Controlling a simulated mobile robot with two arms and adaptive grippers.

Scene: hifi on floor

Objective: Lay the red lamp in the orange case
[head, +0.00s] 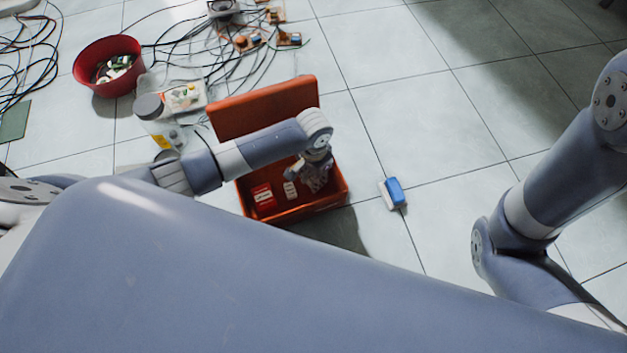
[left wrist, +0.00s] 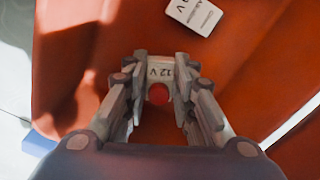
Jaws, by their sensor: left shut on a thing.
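The orange case (head: 333,199) stands on the floor with its lid (head: 262,105) open at the back. My left gripper (head: 314,184) points down inside the right part of the case. In the left wrist view my left gripper (left wrist: 159,100) is shut on the red lamp, a small piece with a round red top (left wrist: 158,94) and a white "12 V" label (left wrist: 160,71); the fingers hide its sides. The orange case floor (left wrist: 255,75) lies close below. Whether the lamp touches it, I cannot tell. My right gripper is outside the view.
A red labelled block (head: 263,197) and a white labelled piece (head: 290,190) lie in the case. A blue-and-white block (head: 395,193) lies on the floor right of it. A jar (head: 156,116), red bowl (head: 104,65) and loose cables are left and behind.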

